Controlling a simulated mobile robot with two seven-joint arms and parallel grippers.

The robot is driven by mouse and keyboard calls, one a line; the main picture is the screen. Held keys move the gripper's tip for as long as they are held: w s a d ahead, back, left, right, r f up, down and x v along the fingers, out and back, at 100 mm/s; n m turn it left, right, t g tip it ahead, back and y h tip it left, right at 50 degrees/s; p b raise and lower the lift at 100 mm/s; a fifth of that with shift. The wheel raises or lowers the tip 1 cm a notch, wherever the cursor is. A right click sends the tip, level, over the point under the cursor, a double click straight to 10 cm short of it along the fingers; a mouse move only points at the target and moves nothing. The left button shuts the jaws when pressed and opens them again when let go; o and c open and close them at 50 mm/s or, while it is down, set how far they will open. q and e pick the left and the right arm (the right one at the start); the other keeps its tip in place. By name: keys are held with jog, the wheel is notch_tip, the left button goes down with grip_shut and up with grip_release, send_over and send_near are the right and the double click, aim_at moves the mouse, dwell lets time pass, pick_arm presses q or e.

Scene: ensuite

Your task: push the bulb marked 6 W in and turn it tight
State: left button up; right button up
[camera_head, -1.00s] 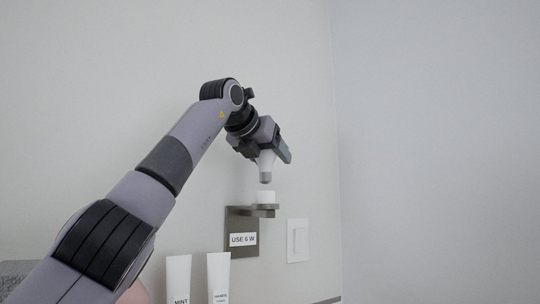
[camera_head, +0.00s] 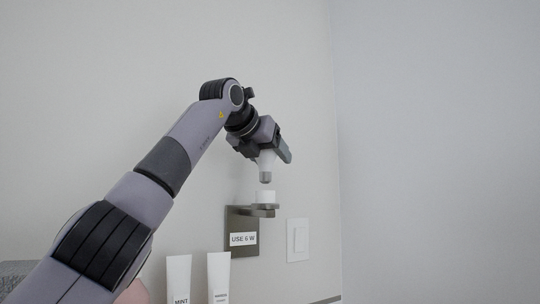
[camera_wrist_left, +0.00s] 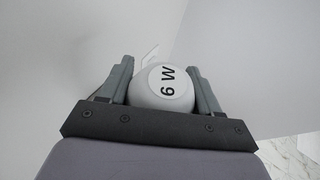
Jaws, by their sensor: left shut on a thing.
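The white bulb (camera_wrist_left: 160,88) marked 6 W sits between the two fingers of my left gripper (camera_wrist_left: 162,84) in the left wrist view. My left gripper is shut on it. In the head view the bulb (camera_head: 266,166) hangs below the left gripper (camera_head: 270,152), its grey cap end pointing down. The white socket (camera_head: 265,197) stands on the arm of a metal wall bracket (camera_head: 241,220) labelled USE 6 W. The bulb's cap is just above the socket, with a small gap between them. My right gripper is in neither view.
A white wall switch (camera_head: 298,240) is right of the bracket. Two white tubes, one marked MINT (camera_head: 178,277) and another (camera_head: 218,276), stand upright below left of the bracket. The wall above is bare, and a wall corner lies to the right.

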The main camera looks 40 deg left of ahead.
aim_at(270, 170)
pick_arm(q)
jog(key=shift+f+b, duration=1.55)
jog(key=shift+f, duration=0.4)
dwell(0.4)
jog(key=shift+r, duration=0.1)
jog(key=shift+m+h+p, duration=0.55)
jog(key=shift+m+h, duration=0.05)
jog(key=shift+h, duration=0.1)
jog(key=shift+d+m+h+p, duration=0.15)
jog(key=shift+m+h+p, duration=0.45)
jog(key=shift+h, duration=0.1)
jog(key=shift+d+m+h+p, duration=0.15)
jog(key=shift+m+h+p, duration=0.45)
jog(key=shift+h, duration=0.1)
jog(key=shift+m, duration=0.3)
jog(key=shift+h, duration=0.3)
